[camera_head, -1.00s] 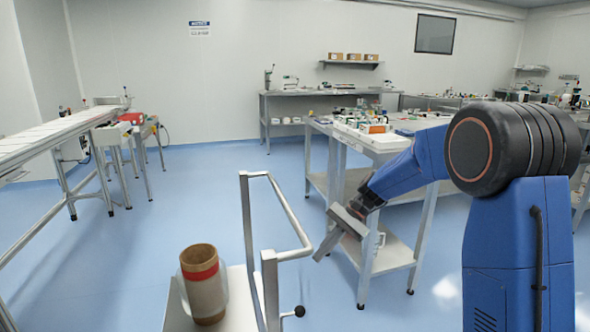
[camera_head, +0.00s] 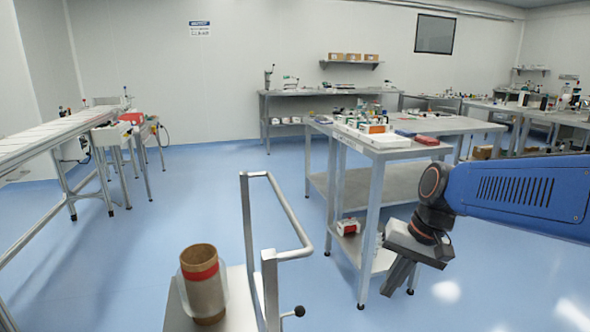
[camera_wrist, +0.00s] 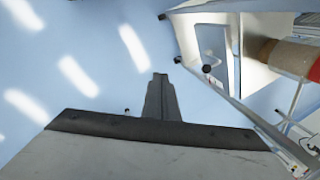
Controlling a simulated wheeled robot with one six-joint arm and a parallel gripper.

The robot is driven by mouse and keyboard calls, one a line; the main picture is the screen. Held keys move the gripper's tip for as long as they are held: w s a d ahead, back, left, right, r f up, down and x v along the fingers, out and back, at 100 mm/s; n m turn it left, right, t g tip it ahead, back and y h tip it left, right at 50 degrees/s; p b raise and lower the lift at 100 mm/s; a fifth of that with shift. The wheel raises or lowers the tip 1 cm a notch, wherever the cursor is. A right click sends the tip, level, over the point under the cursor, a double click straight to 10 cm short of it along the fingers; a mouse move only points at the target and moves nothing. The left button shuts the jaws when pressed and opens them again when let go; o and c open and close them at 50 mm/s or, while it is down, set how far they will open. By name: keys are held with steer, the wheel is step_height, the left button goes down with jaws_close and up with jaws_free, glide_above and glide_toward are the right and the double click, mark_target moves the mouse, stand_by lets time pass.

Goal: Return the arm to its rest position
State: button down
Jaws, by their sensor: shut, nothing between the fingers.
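My blue arm (camera_head: 525,190) reaches in from the right edge in the head view, roughly level. My gripper (camera_head: 397,278) hangs from its end and points down and to the left. It is in front of the steel workbench's near legs, above the blue floor. In the wrist view the gripper's fingers (camera_wrist: 160,95) are together with nothing between them, over bare floor.
A metal cart (camera_head: 237,300) with a tubular handle carries a brown roll (camera_head: 203,290) with a red band. A steel workbench (camera_head: 375,145) with small items stands behind my gripper. A long conveyor table (camera_head: 50,138) is at left.

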steer(key=s+d+f+n+t+h, duration=0.1)
steer(key=s+d+t, duration=0.1)
steer(key=s+d, duration=0.2)
steer(key=s+d+f+n+t+h, duration=0.1)
steer(key=s+d, duration=0.3)
steer(key=s, duration=0.5)
steer(key=shift+s+n+t+h, duration=0.15)
steer(key=shift+n+t+h, duration=0.25)
steer(key=shift+n+h, duration=0.15)
steer(key=shift+d, duration=0.1)
